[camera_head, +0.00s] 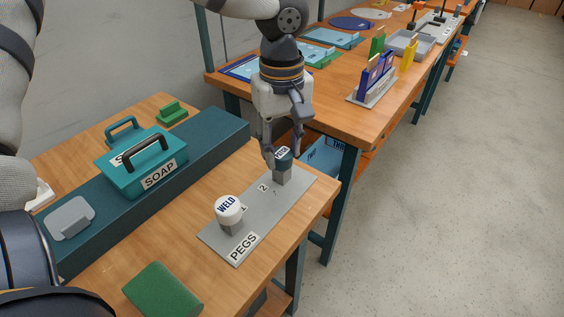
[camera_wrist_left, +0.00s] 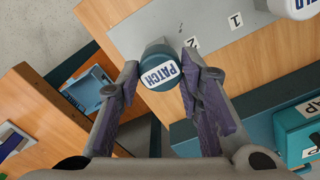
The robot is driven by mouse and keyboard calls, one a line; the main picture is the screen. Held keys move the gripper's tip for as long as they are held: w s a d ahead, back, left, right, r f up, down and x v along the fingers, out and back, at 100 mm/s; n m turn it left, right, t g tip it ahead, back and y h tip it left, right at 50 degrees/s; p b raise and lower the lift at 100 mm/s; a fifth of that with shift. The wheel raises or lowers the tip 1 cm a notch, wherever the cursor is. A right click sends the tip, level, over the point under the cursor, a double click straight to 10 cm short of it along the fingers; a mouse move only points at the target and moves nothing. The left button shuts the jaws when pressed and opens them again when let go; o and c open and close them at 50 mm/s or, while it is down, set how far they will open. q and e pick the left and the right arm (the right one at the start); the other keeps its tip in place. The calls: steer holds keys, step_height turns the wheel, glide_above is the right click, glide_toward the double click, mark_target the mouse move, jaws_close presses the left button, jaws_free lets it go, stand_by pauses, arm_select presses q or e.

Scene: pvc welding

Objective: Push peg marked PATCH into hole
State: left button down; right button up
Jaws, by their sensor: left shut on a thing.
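The PATCH peg (camera_head: 283,159) has a dark teal cap with a white label and stands upright at the far end of the grey PEGS plate (camera_head: 212,240), by the number 2. A grey block (camera_head: 282,177) shows under its cap. In the left wrist view the PATCH cap (camera_wrist_left: 158,70) sits between the fingers. My left gripper (camera_head: 277,155) reaches down from above and is shut on this peg; it also shows in the left wrist view (camera_wrist_left: 160,88). How deep the peg sits in its hole is hidden. My right gripper is not in view.
The white-capped WELD peg (camera_head: 228,208) stands by number 1. A teal SOAP toolbox (camera_head: 128,178) and a grey block (camera_head: 69,218) rest on a dark raised strip (camera_head: 215,133). A green pad (camera_head: 162,290) lies near the front. Another table (camera_head: 335,110) stands behind.

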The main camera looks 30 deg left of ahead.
mark_target(281, 153)
arm_select(q)
steer(key=shift+r, duration=0.35)
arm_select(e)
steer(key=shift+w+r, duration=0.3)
arm_select(q)
steer(key=shift+r+p, duration=0.55)
steer(key=shift+r, duration=1.3)
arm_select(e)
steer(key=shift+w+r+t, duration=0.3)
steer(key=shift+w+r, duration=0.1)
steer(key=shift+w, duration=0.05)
